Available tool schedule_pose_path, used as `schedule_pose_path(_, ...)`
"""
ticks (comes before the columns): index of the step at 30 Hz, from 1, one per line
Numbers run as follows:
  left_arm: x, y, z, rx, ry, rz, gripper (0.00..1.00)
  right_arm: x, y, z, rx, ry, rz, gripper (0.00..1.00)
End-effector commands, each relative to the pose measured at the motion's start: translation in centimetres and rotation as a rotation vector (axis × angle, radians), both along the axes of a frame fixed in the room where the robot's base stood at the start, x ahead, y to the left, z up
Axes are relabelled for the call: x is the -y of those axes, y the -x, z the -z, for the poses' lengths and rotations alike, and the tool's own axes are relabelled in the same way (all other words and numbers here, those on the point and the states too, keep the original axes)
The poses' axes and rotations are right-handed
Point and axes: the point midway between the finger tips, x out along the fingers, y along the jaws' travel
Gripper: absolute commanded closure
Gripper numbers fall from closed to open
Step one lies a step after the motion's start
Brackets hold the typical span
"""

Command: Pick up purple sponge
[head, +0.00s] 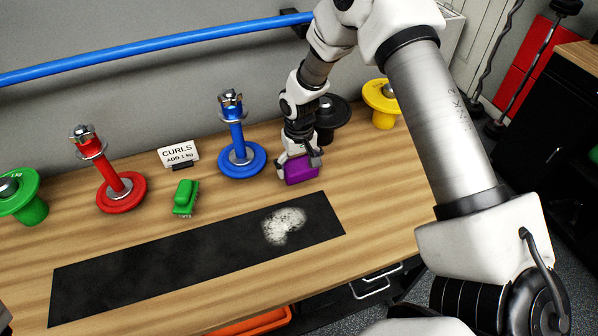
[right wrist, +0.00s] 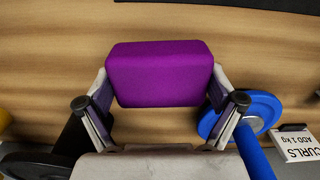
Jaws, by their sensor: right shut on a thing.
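The purple sponge (head: 301,169) is a block near the back of the wooden bench, just behind the black mat's right end. My right gripper (head: 297,160) reaches down over it and is shut on it. In the right wrist view the sponge (right wrist: 160,73) sits between the two fingers of the gripper (right wrist: 160,95), one on each side. I cannot tell whether the sponge touches the bench or is slightly above it. My left gripper is not in view.
A blue weight stand (head: 240,160) is close left of the sponge; a black one (head: 331,115) is behind it. A sign (head: 178,154), green brush (head: 185,197) and red stand (head: 121,192) are farther left. The black mat (head: 150,270) bears a white powder patch (head: 284,225).

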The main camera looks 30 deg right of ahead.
Motion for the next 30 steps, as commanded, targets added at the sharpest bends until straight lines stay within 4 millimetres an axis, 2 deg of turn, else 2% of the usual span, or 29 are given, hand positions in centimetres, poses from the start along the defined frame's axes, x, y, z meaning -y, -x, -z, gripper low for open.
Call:
schedule_pose_path(3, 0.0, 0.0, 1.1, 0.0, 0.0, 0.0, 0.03, -0.1, 0.0, -1.4, 0.004, 0.0, -0.001, 0.31)
schedule_pose_path(5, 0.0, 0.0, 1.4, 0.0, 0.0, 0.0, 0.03, -1.1, 1.0, -1.3, 0.0, 0.001, -0.005, 0.31)
schedule_pose_path(11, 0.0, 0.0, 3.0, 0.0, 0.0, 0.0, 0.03, -4.7, 4.6, -1.7, 0.0, 0.003, -0.005, 0.31)
schedule_pose_path(15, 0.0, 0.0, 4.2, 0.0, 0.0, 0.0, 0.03, -7.9, 8.0, -2.1, 0.001, 0.007, -0.004, 0.31)
schedule_pose_path(18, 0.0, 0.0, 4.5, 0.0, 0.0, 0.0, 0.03, -9.6, 9.6, -2.5, 0.002, 0.006, -0.003, 0.31)
schedule_pose_path(24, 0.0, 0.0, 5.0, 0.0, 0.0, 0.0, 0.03, -11.1, 11.0, -2.8, 0.002, 0.001, -0.001, 0.31)
schedule_pose_path(30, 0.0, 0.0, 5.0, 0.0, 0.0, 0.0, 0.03, -11.4, 11.3, -2.9, 0.001, 0.0, -0.001, 0.31)
